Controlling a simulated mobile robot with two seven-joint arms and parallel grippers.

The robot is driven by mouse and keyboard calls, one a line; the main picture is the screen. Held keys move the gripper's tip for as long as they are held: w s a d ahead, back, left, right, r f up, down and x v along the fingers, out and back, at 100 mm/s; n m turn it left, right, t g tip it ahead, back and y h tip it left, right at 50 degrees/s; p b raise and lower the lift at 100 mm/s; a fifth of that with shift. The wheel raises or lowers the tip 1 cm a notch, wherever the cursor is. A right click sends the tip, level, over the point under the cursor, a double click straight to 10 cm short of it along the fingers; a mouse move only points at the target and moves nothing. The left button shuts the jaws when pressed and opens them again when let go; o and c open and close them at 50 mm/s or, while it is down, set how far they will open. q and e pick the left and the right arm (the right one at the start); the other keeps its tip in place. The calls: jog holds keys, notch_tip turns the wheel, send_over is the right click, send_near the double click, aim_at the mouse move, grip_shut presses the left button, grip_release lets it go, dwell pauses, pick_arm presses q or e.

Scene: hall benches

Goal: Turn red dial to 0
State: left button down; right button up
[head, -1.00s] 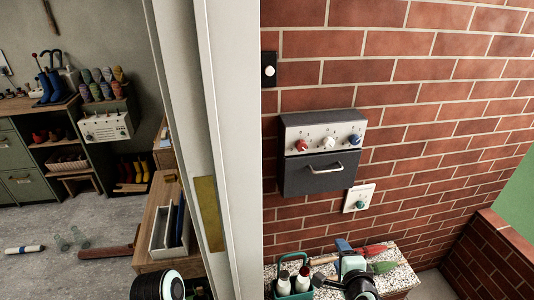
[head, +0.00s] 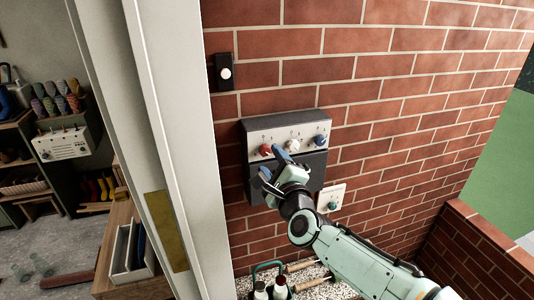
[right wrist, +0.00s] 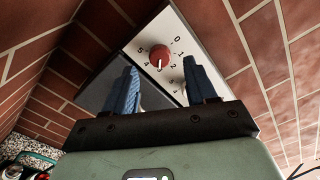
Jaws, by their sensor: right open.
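The red dial (head: 265,149) is the leftmost knob on the pale panel of a dark wall box. In the right wrist view the red dial (right wrist: 160,54) shows a ring of numbers around it, and its white pointer mark appears to point near 3. My right gripper (head: 272,165) is open just in front of the panel, below the red dial. In the right wrist view its two blue fingers (right wrist: 161,82) stand apart, with the dial seen beyond the gap between them, not held. My left gripper is not in view.
A white knob (head: 292,144) and a blue knob (head: 320,140) sit right of the red dial. A small plate with a teal knob (head: 332,205) is lower right. A black switch (head: 224,72) is upper left. A white door frame (head: 165,120) stands left. A bottle carrier (head: 270,286) is below.

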aim_at(266, 152)
jog(key=shift+p+x, duration=0.3)
jog(key=shift+x, duration=1.65)
grip_shut()
